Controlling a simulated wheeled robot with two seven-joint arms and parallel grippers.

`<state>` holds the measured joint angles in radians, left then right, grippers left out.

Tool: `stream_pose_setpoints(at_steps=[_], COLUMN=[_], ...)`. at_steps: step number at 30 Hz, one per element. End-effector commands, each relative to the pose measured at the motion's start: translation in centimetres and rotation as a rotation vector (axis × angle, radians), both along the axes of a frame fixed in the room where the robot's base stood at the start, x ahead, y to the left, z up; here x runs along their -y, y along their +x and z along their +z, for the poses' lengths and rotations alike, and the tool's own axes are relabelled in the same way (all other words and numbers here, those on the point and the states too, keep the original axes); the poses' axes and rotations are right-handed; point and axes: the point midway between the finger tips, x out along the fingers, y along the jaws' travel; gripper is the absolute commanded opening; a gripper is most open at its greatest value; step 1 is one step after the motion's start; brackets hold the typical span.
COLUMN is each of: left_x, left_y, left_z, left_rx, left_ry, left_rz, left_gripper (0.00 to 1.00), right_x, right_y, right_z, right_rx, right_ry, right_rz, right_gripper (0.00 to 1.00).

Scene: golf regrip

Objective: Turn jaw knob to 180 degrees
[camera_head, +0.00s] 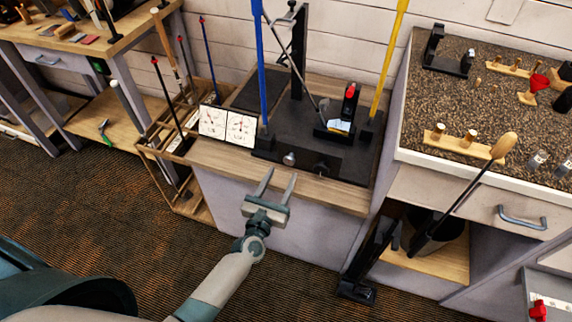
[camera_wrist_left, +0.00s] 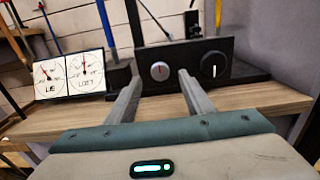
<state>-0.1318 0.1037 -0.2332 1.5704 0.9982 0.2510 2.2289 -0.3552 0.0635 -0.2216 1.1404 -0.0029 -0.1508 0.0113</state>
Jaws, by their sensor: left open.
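A black machine (camera_head: 315,150) stands on a wooden bench. Its front panel, which also shows in the left wrist view (camera_wrist_left: 186,82), carries two knobs. The left knob is silver (camera_head: 289,159) with a small red mark, also seen in the left wrist view (camera_wrist_left: 160,71). The right knob is black (camera_head: 320,168) with an upright white mark (camera_wrist_left: 214,66). I cannot tell from any label which is the jaw knob. My left gripper (camera_head: 279,176) is open and empty in front of the panel, apart from it. In the left wrist view the silver knob appears between its fingers.
Two dial cards (camera_head: 228,127), lettered LIE and LOFT, stand left of the panel. A blue shaft (camera_head: 262,70) and a yellow shaft (camera_head: 391,55) rise beside the machine. A speckled counter (camera_head: 455,95) is at right. The bench's front strip (camera_head: 325,193) is clear.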

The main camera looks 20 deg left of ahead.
Motion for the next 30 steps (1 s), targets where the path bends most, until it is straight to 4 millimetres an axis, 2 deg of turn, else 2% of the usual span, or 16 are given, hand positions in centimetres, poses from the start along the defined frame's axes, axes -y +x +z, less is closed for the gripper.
stream_pose_setpoints(at_steps=[3, 9, 14, 23, 28, 30], left_x=[0.1, 0.1, 0.2, 0.2, 0.2, 0.2], left_y=[2.0, 4.1, 4.8, 4.9, 4.9, 4.9], left_z=[0.2, 0.0, 0.0, 0.0, 0.0, 0.0], left_rx=[0.001, 0.0, 0.0, 0.0, 0.0, 0.0], left_ry=[0.0, 0.0, 0.0, 0.0, 0.0, 0.0], left_rz=[0.0, 0.0, 0.0, 0.0, 0.0, 0.0], left_gripper=[0.47, 0.47, 0.47, 0.47, 0.09, 0.07], right_x=[-0.2, -0.4, -0.4, -0.4, -0.4, -0.5], right_y=[0.1, 0.3, 0.3, 0.3, 0.3, 0.3], right_z=[0.3, 0.6, 0.6, 0.6, 0.6, 0.6], right_rx=[0.014, 0.032, 0.036, 0.038, 0.037, 0.036], right_ry=[0.005, 0.01, 0.011, 0.011, 0.011, 0.011], right_rz=[0.002, 0.004, 0.004, 0.004, 0.005, 0.005], right_gripper=[0.0, 0.0, 0.0, 0.0, 0.0, 0.0])
